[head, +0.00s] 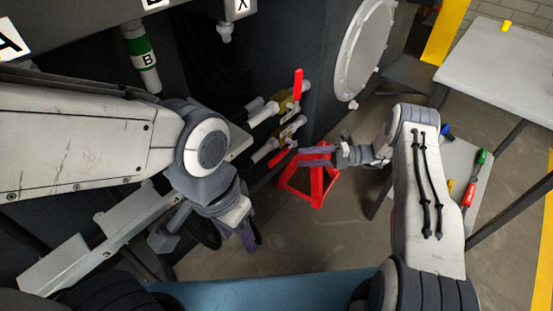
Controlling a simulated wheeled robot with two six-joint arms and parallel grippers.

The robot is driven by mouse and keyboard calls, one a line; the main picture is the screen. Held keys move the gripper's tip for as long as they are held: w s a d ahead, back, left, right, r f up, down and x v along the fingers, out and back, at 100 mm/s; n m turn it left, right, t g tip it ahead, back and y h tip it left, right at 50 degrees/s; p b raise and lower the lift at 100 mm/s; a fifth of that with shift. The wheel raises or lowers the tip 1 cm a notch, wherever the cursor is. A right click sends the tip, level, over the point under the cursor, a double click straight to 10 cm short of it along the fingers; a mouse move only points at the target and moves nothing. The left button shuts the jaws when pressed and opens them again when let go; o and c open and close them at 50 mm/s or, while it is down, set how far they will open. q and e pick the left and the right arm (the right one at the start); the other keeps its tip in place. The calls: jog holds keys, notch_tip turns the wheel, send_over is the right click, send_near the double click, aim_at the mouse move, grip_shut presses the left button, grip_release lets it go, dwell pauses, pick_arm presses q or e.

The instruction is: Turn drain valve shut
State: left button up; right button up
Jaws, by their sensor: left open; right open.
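Two brass valves with red lever handles sit on pipes at the dark chassis side in the head view. The upper valve (288,105) has its red handle (298,84) standing up. The lower valve (288,134) has its red handle (283,158) slanting down and left. Which one is the drain valve is not marked. My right gripper (304,153) is open, its fingers pointing left, close to the right of the lower handle; contact cannot be told. My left gripper (250,238) is open and empty, pointing down, below and left of the valves.
A red stand (311,187) is on the floor below the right gripper. A round grey cover (366,45) is on the chassis right of the valves. A grey table (500,65) stands at upper right.

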aim_at(280, 159)
jog(key=a+b, duration=0.1)
jog(key=a, duration=0.8)
jog(key=shift+a, duration=0.25)
grip_shut()
dwell(1.0)
